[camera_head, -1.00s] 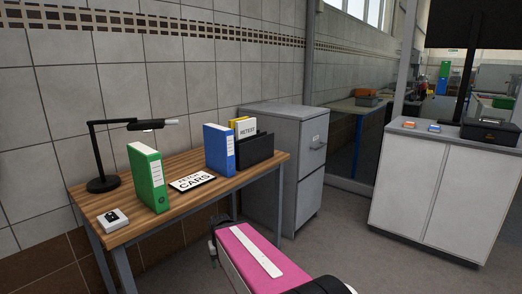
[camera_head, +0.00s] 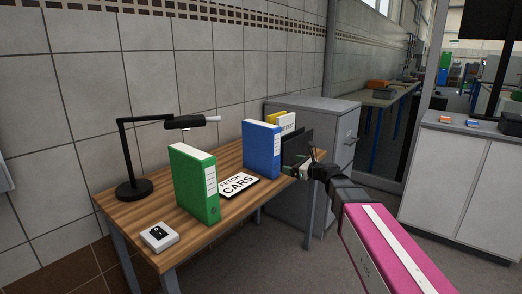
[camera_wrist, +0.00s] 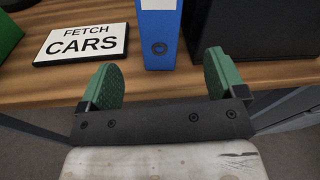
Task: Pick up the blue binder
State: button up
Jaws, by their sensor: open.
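The blue binder (camera_head: 262,150) stands upright on the wooden desk, between the sign and the black file holder. In the wrist view its lower spine (camera_wrist: 159,35), with a white label and a finger hole, is straight ahead between my fingertips' directions. My gripper (camera_head: 302,170) is in front of the desk's right part, near the binder and the file holder. In the wrist view my gripper (camera_wrist: 160,83) is open and empty, its green pads spread wider than the spine. The binder stands beyond the fingertips. Its upper part is outside the wrist view.
A green binder (camera_head: 195,184), a "FETCH CARS" sign (camera_head: 239,186), a black lamp (camera_head: 133,188) and a small white box (camera_head: 159,237) share the desk (camera_head: 150,205). The black file holder (camera_head: 297,147) is close right of the blue binder. A grey cabinet (camera_head: 338,122) stands behind.

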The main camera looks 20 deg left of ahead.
notch_tip(320, 180, up, 3)
jog(key=a+m, duration=0.1)
jog(key=m, duration=0.1)
send_near(261, 148)
jog(key=shift+t+y, duration=0.3)
jog(key=w+a, duration=0.1)
jog(key=w+a+f, duration=0.1)
jog(key=w+a, duration=0.2)
jog(key=w, duration=0.1)
jog(key=shift+w+a+f, duration=0.25)
jog(key=shift+a+f, duration=0.05)
jog(key=c, duration=1.2)
jog(key=shift+c, duration=0.8)
jog(key=shift+r, duration=0.1)
